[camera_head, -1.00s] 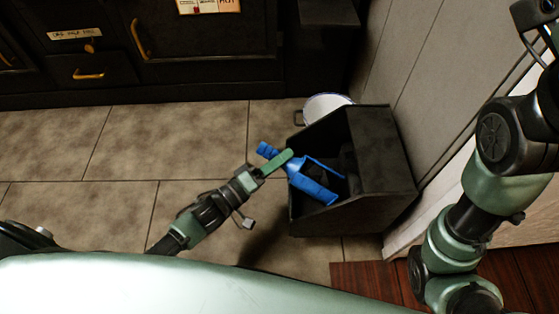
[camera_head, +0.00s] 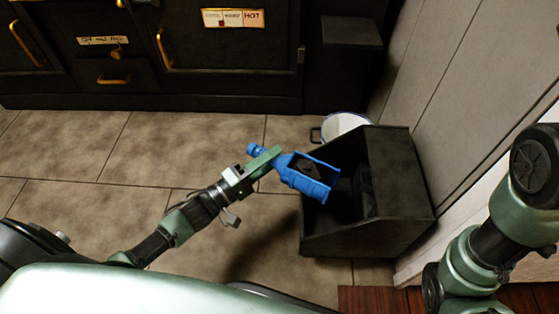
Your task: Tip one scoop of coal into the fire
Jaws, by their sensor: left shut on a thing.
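A blue scoop (camera_head: 308,182) shows in the head view. My left gripper (camera_head: 268,160) is shut on its handle. The scoop's tray reaches over the left rim of a black coal box (camera_head: 372,238) standing on the floor. Dark lumps that look like coal (camera_head: 305,168) lie in the scoop. The inside of the box is dark, and how much coal it holds is hard to tell. The black stove (camera_head: 225,55) with brass handles stands at the back, its doors shut; no fire shows. My right arm is at the right edge, its gripper out of view.
A white pot (camera_head: 345,124) stands behind the coal box. A pale panelled wall (camera_head: 450,60) rises close on the right. The tiled floor (camera_head: 70,150) between me and the stove is clear at left. A label strip reading HOT (camera_head: 233,18) is on the stove.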

